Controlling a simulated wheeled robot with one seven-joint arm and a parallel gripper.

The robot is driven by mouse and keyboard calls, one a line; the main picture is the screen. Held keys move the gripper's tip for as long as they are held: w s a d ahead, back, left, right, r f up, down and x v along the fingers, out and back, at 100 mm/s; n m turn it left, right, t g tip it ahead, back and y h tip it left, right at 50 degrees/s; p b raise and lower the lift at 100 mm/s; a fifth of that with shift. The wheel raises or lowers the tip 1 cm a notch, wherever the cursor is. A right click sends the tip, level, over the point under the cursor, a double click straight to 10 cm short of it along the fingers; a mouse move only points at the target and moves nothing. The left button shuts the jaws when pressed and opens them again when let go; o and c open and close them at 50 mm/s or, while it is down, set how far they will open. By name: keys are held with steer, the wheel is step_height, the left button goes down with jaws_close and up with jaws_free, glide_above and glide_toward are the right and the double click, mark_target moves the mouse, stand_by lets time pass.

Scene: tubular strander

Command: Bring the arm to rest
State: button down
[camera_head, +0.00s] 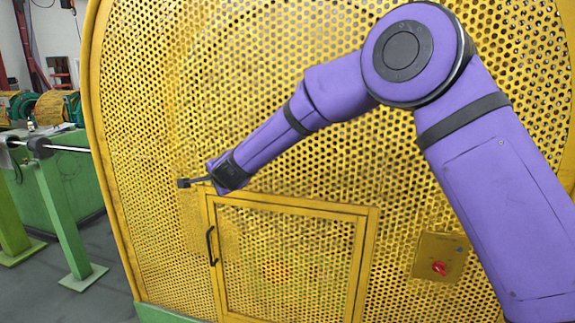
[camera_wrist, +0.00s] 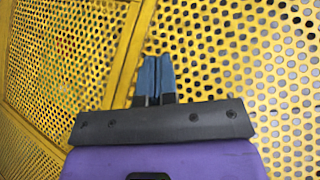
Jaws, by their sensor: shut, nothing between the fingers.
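My purple arm is stretched out to the left across the yellow perforated guard (camera_head: 300,130) in the head view. My gripper (camera_head: 182,183) is at its left end, above the upper left corner of the small door and beside its frame. In the wrist view my gripper (camera_wrist: 155,62) has its two fingers together, with nothing between them. The yellow guard fills the background there, and the fingers point towards it. I cannot tell the exact gap between the fingertips and the mesh.
A yellow framed door (camera_head: 290,208) with a black handle (camera_head: 211,246) is below my forearm. A red knob (camera_head: 438,268) on a yellow plate is at the lower right. A green stand (camera_head: 62,215) with a metal rod is on the left. Grey floor (camera_head: 100,300) shows there.

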steer(key=s+d+r+n+g, duration=0.1)
steer(key=s+d+r+n, duration=0.4)
steer(key=d+r, duration=0.75)
steer(key=s+d+r+n+g+h, duration=0.1)
steer(key=s+d+r, duration=0.1)
steer(key=s+d, duration=0.4)
steer(key=s+d+r+n, duration=0.2)
steer(key=s+d+r, duration=0.15)
steer(key=d, duration=0.55)
steer(key=s+d+f+n+g+h, duration=0.1)
steer(key=s+d+f+g+h, duration=0.1)
steer(key=s+d, duration=0.9)
steer(key=s+d+f+g+h, duration=0.1)
steer(key=s+d+f+h, duration=0.2)
steer(key=s+d, duration=0.8)
steer(key=s+f, duration=0.1)
steer(key=s, duration=0.6)
steer(key=shift+d+n+g, duration=0.25)
steer(key=shift+n+g, duration=0.15)
